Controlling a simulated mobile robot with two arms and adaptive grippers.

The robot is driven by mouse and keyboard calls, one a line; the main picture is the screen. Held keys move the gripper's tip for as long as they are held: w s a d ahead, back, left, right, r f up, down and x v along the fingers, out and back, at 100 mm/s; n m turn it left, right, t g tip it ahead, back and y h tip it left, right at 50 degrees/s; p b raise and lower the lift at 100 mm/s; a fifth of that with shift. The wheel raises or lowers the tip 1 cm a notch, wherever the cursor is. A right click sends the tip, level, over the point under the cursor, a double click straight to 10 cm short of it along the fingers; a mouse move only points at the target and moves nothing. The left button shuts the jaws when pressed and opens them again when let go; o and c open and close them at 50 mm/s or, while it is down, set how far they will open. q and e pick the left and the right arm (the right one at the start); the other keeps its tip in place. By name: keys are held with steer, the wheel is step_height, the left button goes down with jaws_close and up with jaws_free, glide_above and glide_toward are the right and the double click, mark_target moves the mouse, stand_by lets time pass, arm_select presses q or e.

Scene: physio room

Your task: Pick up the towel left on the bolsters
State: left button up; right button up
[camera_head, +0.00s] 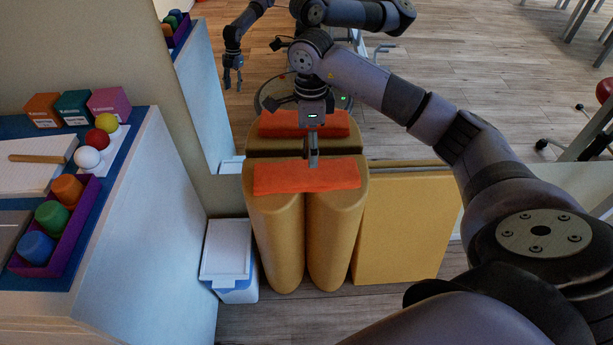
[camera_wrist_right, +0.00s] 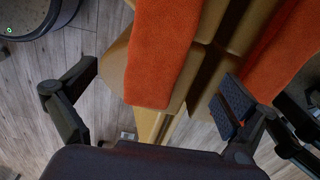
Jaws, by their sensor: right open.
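The orange towel (camera_head: 307,177) lies folded flat across the tops of two upright yellow bolsters (camera_head: 279,243). My right gripper (camera_head: 312,160) points down at the towel's far edge, its fingers seen edge-on. In the right wrist view the towel (camera_wrist_right: 162,50) lies between the two spread fingers (camera_wrist_right: 158,92), with nothing gripped; whether it is touched I cannot tell. The second towel and bolsters behind are mirror reflections. My left gripper shows only as a reflection at the upper left of the head view.
A mirror (camera_head: 420,90) stands right behind the bolsters. A yellow mat (camera_head: 405,225) leans at their right, and a white lidded bin (camera_head: 228,255) stands at their left. A cabinet (camera_head: 130,225) at the left holds balls, boxes and a purple tray (camera_head: 85,222).

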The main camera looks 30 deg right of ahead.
mark_target(306, 170)
step_height(306, 170, down, 5)
steer(key=shift+a+r, duration=0.1)
steer(key=shift+w+a+f+b, duration=0.15)
steer(key=shift+f+b, duration=0.2)
steer(key=shift+f, duration=1)
steer(key=shift+a+f+b, duration=0.15)
steer(key=shift+f+b, duration=0.15)
steer(key=shift+f, duration=1)
arm_select(q)
step_height(306, 170, up, 6)
steer(key=shift+a+f, duration=0.1)
arm_select(e)
steer(key=shift+c, duration=0.4)
steer(key=c, duration=1.3)
steer(key=shift+o, duration=0.2)
steer(key=shift+r, duration=0.15)
